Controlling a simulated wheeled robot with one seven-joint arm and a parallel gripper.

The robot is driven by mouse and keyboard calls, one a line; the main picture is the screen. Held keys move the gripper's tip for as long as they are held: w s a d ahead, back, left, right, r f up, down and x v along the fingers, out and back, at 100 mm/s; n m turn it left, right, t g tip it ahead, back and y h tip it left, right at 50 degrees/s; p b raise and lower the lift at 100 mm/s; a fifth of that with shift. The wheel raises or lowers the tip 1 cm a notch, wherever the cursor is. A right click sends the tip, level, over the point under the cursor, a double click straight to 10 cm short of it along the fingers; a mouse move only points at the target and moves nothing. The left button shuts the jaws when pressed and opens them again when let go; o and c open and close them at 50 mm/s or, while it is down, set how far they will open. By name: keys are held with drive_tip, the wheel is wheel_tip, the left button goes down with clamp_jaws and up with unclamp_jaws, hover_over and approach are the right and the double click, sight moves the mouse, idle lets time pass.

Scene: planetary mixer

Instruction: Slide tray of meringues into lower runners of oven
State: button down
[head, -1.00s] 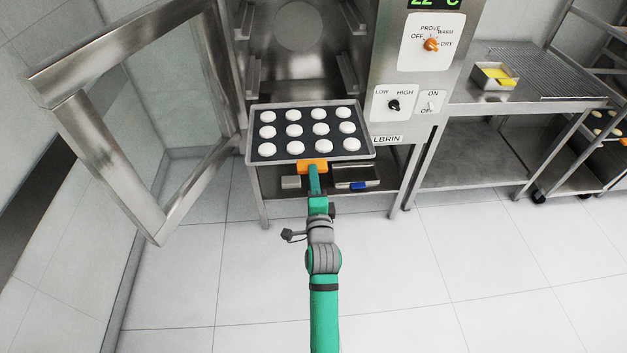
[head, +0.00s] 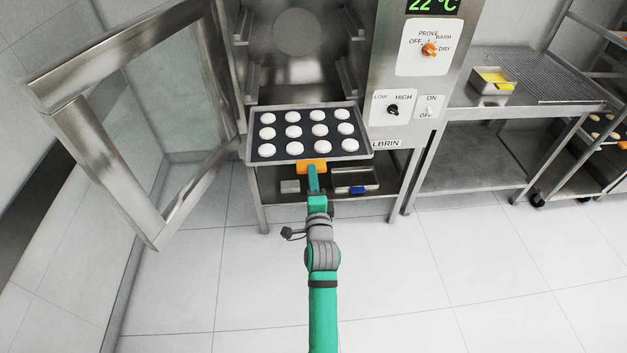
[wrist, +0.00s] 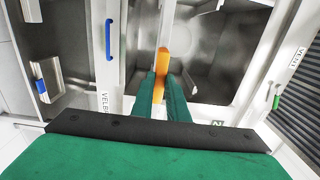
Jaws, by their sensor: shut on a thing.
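The dark-lined tray (head: 312,158) carries several white round meringues (head: 293,131) in rows and looks about level. It is in front of the bottom of the open oven (head: 297,75). Whether its far edge is inside the chamber is hard to tell. My gripper (head: 313,172) is shut on an orange grip piece (head: 306,166) at the middle of the tray's near edge. In the wrist view the green fingers close around the orange piece (wrist: 161,65). Runners (head: 252,80) show on the left wall and runners (head: 350,75) on the right wall, above the tray.
The oven door (head: 75,125) stands wide open at left. The control panel (head: 405,107) is right of the opening. A lower shelf (head: 340,205) under the oven holds a pan and a blue-handled item. A steel table (head: 470,100) stands to the right. The floor in front is clear.

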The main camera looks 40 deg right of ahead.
sight(308, 148)
drive_tip(key=shift+x, duration=1.35)
drive_tip(key=shift+w+d, duration=0.1)
drive_tip(key=shift+x, duration=2.1)
drive_tip(key=shift+w, duration=0.15)
drive_tip(key=shift+x, duration=2.2)
